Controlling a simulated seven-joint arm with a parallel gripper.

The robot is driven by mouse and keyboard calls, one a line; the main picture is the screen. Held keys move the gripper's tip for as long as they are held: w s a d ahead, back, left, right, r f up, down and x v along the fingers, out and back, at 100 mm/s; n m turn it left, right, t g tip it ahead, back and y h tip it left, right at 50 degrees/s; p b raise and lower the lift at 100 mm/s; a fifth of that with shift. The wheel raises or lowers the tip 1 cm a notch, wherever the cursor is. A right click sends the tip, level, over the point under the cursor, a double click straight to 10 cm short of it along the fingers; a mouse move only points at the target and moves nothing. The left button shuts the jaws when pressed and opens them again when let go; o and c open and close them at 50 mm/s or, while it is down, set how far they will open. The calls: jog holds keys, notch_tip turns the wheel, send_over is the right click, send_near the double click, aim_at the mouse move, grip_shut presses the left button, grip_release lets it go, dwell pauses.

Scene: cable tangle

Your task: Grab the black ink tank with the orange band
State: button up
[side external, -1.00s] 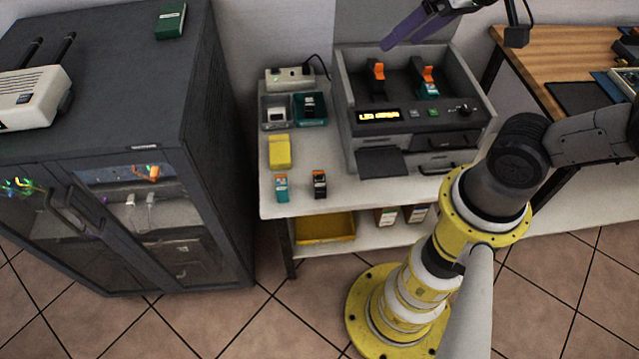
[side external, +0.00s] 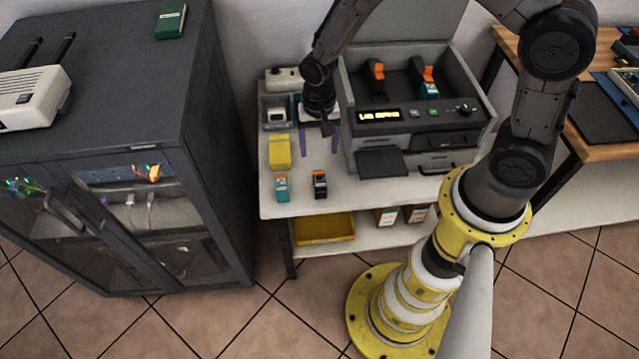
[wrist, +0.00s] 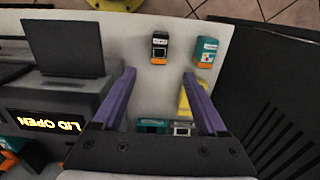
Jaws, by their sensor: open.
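The black ink tank with the orange band (side external: 320,185) stands on the white table near its front edge. In the wrist view the tank (wrist: 160,46) is beyond and between the fingertips, its orange end facing my gripper. My gripper (side external: 318,142) is open and empty, with two purple fingers pointing down over the table behind the tank. The gripper also shows in the wrist view (wrist: 159,75), its fingers apart on either side of the tank's line. A teal ink tank (side external: 281,187) with an orange band stands to the left of the black one, with a gap between.
A yellow block (side external: 280,152) lies behind the teal tank. Small bins stand at the back, the teal one (wrist: 151,126) partly hidden from the side. The printer (side external: 415,133), lid open, holds two orange-topped tanks and stands to the right. A dark cabinet (side external: 120,60) is at left.

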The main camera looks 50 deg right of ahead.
aim_at(320, 179)
notch_tip(320, 179, down, 14)
jog(key=shift+s+r, duration=0.1)
jog(key=shift+r, duration=0.15)
dwell(0.4)
jog(key=shift+c, duration=0.3)
grip_shut()
